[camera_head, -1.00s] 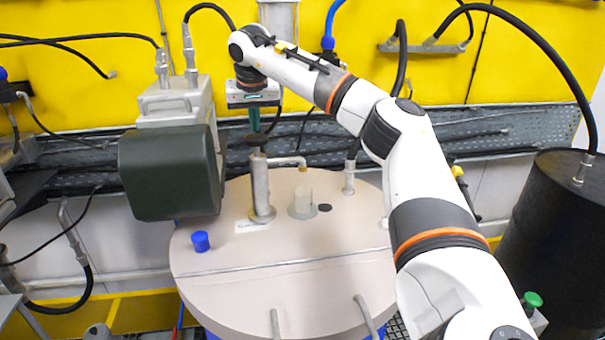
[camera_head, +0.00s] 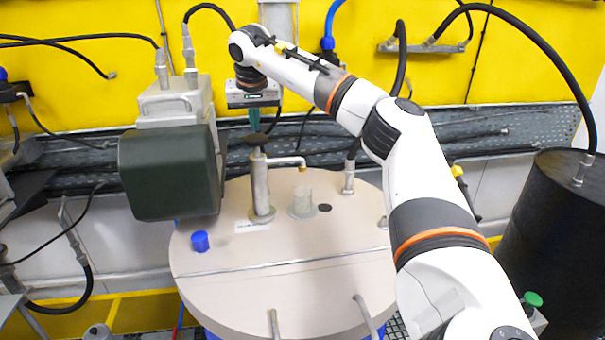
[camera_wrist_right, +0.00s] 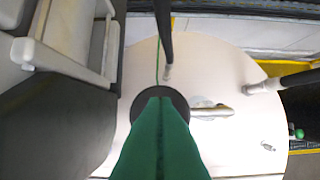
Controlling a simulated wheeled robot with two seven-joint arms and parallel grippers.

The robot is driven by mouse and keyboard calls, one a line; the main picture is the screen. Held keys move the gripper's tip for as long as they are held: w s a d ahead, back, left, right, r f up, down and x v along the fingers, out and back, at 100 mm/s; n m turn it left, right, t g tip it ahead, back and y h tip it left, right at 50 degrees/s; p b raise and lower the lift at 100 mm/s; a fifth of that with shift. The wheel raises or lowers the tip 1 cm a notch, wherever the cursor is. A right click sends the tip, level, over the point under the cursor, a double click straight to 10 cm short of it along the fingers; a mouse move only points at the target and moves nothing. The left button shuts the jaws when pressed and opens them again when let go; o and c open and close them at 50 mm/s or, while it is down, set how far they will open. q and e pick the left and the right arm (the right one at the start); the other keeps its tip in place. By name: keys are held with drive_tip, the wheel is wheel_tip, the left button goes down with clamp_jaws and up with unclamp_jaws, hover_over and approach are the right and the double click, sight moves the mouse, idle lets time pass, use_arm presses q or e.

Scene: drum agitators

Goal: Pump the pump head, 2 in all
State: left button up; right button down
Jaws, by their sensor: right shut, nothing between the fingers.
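The pump (camera_head: 261,185) stands upright on the round beige drum lid, with a spout (camera_head: 287,161) pointing right. Its pump head (camera_head: 258,141) is a dark round knob on top. My right gripper (camera_head: 254,130) points straight down over the knob, its green fingers together and empty. The fingertips are at or just above the knob; contact cannot be made out. In the right wrist view the shut green fingers (camera_wrist_right: 160,105) lie over the dark disc of the pump head (camera_wrist_right: 181,102) and hide much of it. My left gripper is not in view.
A clear cup (camera_head: 303,204) stands below the spout. A dark green motor housing (camera_head: 170,172) stands close left of the pump. A blue cap (camera_head: 200,242) lies on the lid (camera_head: 290,290). A black drum (camera_head: 550,240) stands at right. Pipes run along the wall behind.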

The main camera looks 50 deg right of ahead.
sight(256, 138)
idle(0.5)
drive_tip(key=shift+f+b, duration=0.85)
drive_tip(key=shift+f, duration=1.45)
wheel_tip(256, 138, up, 5)
drive_tip(key=p, duration=0.5)
drive_tip(key=shift+f, duration=0.2)
drive_tip(key=shift+f, duration=0.2)
